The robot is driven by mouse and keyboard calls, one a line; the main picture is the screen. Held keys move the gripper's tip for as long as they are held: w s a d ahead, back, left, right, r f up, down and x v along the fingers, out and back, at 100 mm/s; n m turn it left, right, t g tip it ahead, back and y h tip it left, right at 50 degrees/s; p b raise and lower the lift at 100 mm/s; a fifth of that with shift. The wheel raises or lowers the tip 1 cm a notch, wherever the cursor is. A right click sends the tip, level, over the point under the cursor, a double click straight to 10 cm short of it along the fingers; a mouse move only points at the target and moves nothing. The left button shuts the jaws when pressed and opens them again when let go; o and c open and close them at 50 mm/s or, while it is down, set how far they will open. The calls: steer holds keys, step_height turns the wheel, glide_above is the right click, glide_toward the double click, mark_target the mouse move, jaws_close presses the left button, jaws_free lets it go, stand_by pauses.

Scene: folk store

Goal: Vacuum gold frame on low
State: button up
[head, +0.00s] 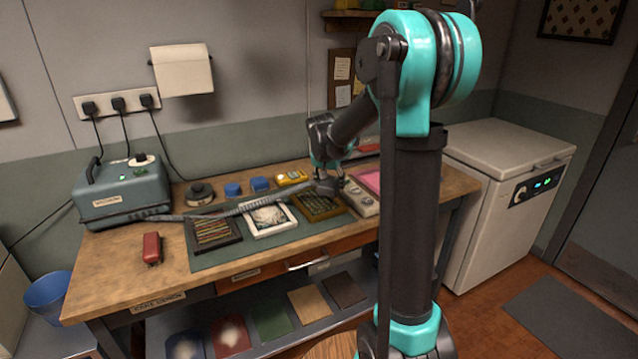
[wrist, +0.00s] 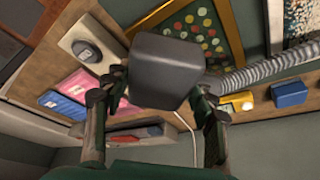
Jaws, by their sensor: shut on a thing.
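My gripper (wrist: 158,88) is shut on the dark grey vacuum nozzle (wrist: 168,70), with one finger on each side of it. In the head view my gripper (head: 326,178) is low over the back of the bench. The ribbed hose (head: 240,210) runs from the nozzle to the blue-grey vacuum (head: 125,195), which has a dial on top and a small green light. The gold frame (head: 338,212) shows a dotted picture; it is also in the wrist view (wrist: 236,38), partly behind the nozzle. I cannot tell whether the nozzle touches it. The dial's setting is too small to read.
A white frame (head: 254,233) and a dark frame (head: 237,241) lie left of the gold one on a green mat (head: 200,263). Blue blocks (head: 233,189), a yellow device (head: 291,177) and a dial box (head: 362,202) stand nearby. A red object (head: 151,248) lies front left.

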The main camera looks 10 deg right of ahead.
steer(key=shift+r, duration=1.05)
steer(key=shift+f, duration=0.1)
